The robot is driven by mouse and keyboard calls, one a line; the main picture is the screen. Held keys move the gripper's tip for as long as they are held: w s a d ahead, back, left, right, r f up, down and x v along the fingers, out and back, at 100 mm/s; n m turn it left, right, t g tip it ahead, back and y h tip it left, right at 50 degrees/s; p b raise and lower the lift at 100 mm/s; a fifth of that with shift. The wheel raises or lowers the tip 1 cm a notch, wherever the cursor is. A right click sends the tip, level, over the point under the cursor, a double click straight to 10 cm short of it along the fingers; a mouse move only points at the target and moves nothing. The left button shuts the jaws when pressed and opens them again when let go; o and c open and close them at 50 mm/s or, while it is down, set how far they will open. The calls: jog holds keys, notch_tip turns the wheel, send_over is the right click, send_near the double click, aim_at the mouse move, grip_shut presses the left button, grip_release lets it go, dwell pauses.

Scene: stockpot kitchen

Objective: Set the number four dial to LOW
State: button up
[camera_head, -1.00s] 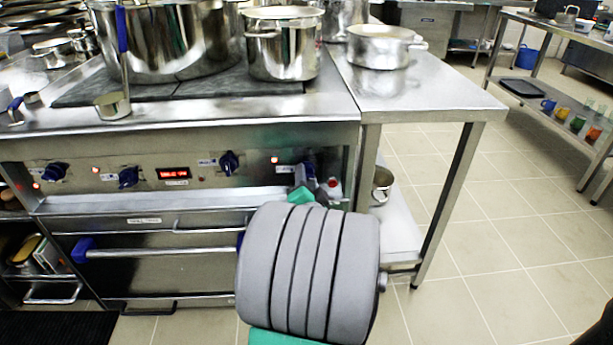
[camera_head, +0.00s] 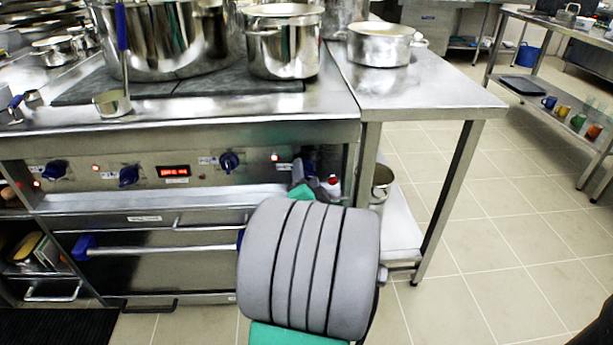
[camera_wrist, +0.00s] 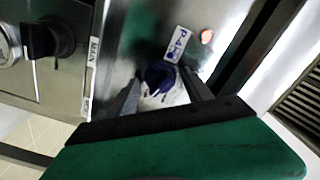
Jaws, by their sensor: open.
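The number four dial, a dark blue knob (camera_wrist: 160,75), is on the steel front panel in the wrist view. It sits between the two dark fingers of my gripper (camera_wrist: 160,83), which are open on either side of it. I cannot tell whether either finger touches it. A red lamp (camera_wrist: 207,36) glows close by. In the head view my gripper (camera_head: 304,176) is at the right end of the range's front panel (camera_head: 200,180), and the arm mostly hides that dial.
Other blue dials (camera_head: 229,161) line the panel to the left, around a red display (camera_head: 174,171). A black knob (camera_wrist: 48,39) beside a MAIN label is on the adjoining panel. Pots (camera_head: 283,45) stand above. A steel side table (camera_head: 425,90) is at the right.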

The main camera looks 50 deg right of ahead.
jog(key=v, duration=0.7)
jog(key=shift+s+a, duration=0.25)
jog(key=shift+a, duration=0.05)
jog(key=shift+r, duration=0.15)
